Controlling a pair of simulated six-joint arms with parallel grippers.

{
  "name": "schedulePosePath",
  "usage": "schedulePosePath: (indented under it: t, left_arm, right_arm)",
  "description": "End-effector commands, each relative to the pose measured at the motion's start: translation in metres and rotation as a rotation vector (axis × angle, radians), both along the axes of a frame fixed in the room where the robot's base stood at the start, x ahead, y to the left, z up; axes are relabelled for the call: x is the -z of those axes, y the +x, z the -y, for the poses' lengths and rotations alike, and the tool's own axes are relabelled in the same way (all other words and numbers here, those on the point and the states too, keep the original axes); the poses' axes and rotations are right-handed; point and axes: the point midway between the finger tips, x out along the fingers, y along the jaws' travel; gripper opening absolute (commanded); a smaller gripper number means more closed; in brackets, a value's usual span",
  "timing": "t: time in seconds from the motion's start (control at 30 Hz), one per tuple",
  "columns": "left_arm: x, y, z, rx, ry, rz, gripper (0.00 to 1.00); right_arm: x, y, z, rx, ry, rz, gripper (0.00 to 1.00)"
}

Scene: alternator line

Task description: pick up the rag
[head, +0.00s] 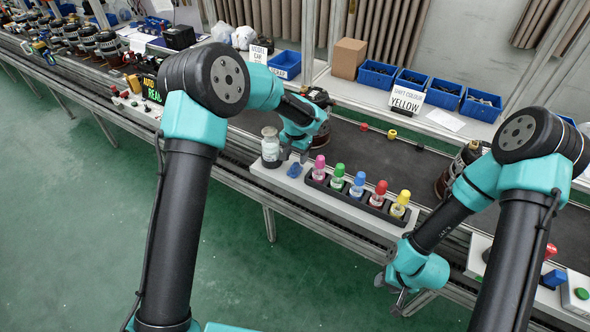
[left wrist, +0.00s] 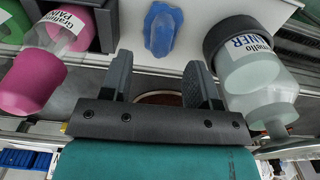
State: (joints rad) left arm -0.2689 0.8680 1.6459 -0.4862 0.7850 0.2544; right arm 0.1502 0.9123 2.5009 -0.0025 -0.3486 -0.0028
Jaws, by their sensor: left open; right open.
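The rag is a small crumpled blue piece (head: 294,170) on the white ledge between the thinner bottle (head: 270,148) and the paint rack. It also shows in the left wrist view (left wrist: 162,28), lying beyond my fingertips and between their lines. My left gripper (head: 303,157) is just above and behind the rag, open with nothing between its fingers; it also shows in the left wrist view (left wrist: 160,65). My right gripper (head: 401,298) hangs open and empty in front of the ledge, far to the right of the rag.
The black rack (head: 345,192) holds several paint bottles, with the pink bottle (head: 319,167) closest to the rag. In the left wrist view the pink bottle (left wrist: 30,85) and thinner bottle (left wrist: 262,95) flank my fingers. The conveyor (head: 370,150) runs behind the ledge.

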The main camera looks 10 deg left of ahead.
Motion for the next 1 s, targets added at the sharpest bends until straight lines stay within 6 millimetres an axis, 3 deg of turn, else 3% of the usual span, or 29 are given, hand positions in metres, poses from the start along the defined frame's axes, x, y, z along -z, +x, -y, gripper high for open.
schedulePosePath:
  t: [0.27,0.7,1.0]
  left_arm:
    - [0.002,0.0,0.0,0.0,0.0,-0.001,0.55]
    - [0.05,-0.003,-0.002,0.0,-0.001,-0.001,0.55]
    - [0.052,-0.002,-0.002,0.001,-0.001,0.0,0.55]
  right_arm:
    - [0.0,0.0,0.0,0.0,0.0,0.0,0.43]
    - [0.0,0.0,0.0,0.0,0.0,0.0,0.43]
    - [0.0,0.0,0.0,0.0,0.0,0.0,0.43]
